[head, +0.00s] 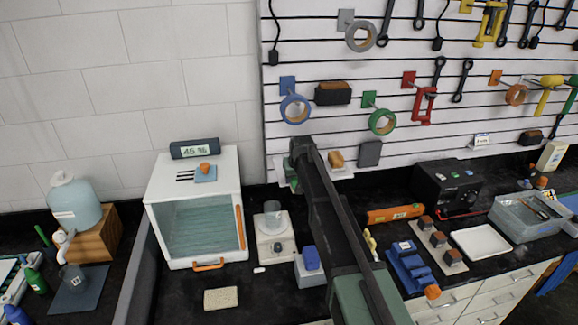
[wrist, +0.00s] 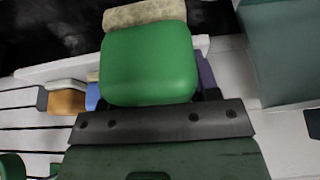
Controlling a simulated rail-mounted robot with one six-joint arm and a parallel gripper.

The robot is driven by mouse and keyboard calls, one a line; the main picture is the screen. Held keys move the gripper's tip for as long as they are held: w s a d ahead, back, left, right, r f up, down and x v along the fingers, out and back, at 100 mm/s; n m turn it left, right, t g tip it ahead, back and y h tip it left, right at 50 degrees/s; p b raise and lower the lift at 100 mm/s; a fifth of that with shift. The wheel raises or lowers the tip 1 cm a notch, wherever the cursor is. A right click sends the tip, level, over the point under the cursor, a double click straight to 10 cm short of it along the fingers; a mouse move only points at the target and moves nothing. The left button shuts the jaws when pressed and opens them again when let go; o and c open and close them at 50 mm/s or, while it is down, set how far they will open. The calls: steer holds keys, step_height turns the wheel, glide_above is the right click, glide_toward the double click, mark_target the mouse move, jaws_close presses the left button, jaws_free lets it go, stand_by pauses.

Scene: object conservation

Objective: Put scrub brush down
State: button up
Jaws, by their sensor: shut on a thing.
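The scrub brush (wrist: 150,65) appears to be the rounded green block that fills the upper middle of the wrist view. My gripper (head: 298,160) is shut on it, with the fingertips mostly hidden behind the block. A beige speckled piece (wrist: 145,12) shows at the block's far edge; I cannot tell whether it belongs to the brush. In the head view the green block (head: 288,172) shows only partly beside my dark arm, in front of a narrow white ledge low on the slatted wall. I cannot tell whether it touches the ledge.
A tan block (head: 336,158) sits on the white ledge (head: 343,174), right of my arm. A blue-topped container (head: 310,266) is close below my arm. A beige sponge (head: 220,298) lies on the dark counter.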

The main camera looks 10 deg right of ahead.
steer(key=w, duration=0.5)
steer(key=shift+w+a, duration=0.15)
steer(key=shift+w, duration=0.15)
steer(key=w, duration=0.5)
steer(key=shift+s+f+b, duration=0.3)
steer(key=shift+f+b, duration=0.15)
steer(key=shift+f, duration=0.1)
steer(key=shift+s+r, duration=0.15)
steer(key=shift+r, duration=0.15)
steer(key=shift+f, duration=0.2)
steer(key=o, duration=0.8)
steer(key=shift+o, duration=0.2)
steer(key=p+v, duration=0.8)
steer(key=s+f+g, duration=0.1)
steer(key=s+g, duration=0.3)
steer(key=s, duration=4.1)
steer(key=shift+s+f+g+b, duration=0.25)
steer(key=shift+g+b, duration=0.05)
steer(key=shift+b, duration=0.1)
